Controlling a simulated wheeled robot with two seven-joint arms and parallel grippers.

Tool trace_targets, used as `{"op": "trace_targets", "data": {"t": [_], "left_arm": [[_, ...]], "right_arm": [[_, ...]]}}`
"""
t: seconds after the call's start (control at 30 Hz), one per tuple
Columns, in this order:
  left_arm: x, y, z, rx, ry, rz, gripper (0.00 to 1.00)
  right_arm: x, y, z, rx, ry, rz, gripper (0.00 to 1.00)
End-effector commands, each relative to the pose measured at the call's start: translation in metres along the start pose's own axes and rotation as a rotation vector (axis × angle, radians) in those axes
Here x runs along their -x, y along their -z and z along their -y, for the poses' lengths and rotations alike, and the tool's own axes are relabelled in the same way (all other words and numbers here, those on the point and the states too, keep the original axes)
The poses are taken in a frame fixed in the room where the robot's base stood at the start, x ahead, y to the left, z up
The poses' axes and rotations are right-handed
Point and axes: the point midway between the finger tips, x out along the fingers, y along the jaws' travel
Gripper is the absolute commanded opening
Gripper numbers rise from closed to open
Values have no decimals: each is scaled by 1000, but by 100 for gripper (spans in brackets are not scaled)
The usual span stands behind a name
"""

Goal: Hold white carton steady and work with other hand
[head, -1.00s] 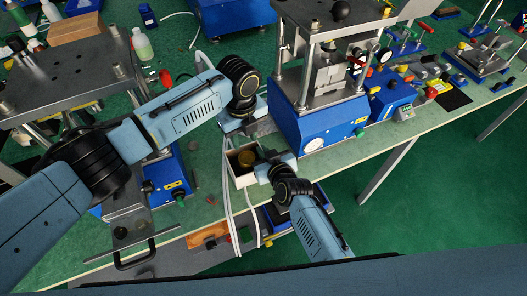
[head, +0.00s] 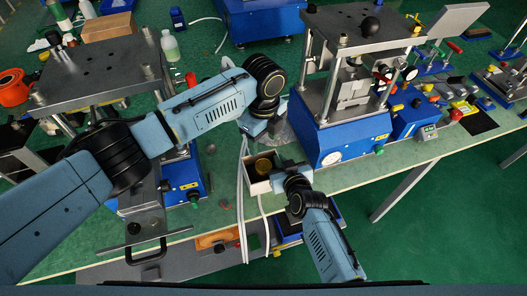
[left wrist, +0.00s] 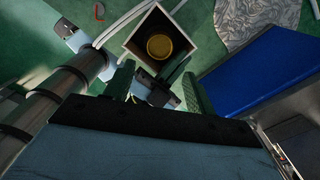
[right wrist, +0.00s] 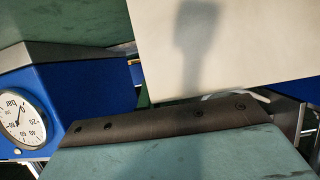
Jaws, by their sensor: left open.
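The white carton (head: 258,187) is an open-topped box with a round yellow-gold thing (head: 263,164) inside, near the bench's front edge. My left gripper (head: 252,130) is above and behind the carton; in the left wrist view its green fingers (left wrist: 159,72) are spread and empty, with the carton (left wrist: 139,45) beyond them. My right gripper (head: 281,178) is at the carton's right front side. In the right wrist view a pale carton wall (right wrist: 240,60) with a shadow fills the upper right; the right fingertips are hidden, so I cannot tell whether they grip it.
A blue press (head: 345,140) with a gauge stands right of the carton. Another press with a grey plate (head: 105,70) stands at the left. White tubes (head: 241,205) hang just left of the carton. An orange tray (head: 215,240) lies below the bench edge.

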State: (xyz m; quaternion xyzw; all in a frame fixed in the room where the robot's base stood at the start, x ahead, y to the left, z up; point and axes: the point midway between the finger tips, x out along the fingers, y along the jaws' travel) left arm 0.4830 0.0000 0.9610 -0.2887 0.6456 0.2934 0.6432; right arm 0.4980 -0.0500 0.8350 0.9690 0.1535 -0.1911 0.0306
Motion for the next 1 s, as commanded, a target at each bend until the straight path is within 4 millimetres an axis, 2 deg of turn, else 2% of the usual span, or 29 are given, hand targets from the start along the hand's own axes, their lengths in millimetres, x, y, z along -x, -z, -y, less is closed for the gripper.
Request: {"op": "trace_targets", "data": {"t": [0.03,0.3,0.5,0.7,1.0], "left_arm": [[-10,0,-1,-1,-4,0,55],[-62,1,-1,-2,-3,0,55],[-91,1,0,-2,-2,0,55],[-102,0,0,-5,0,1,55],[-104,0,0,-5,0,1,55]], "right_arm": [[1,-5,0,0,2,11,0],[1,-6,1,0,2,13,0],[1,-7,1,0,3,14,0],[1,-7,1,0,3,15,0],[1,-8,1,0,3,16,0]]}}
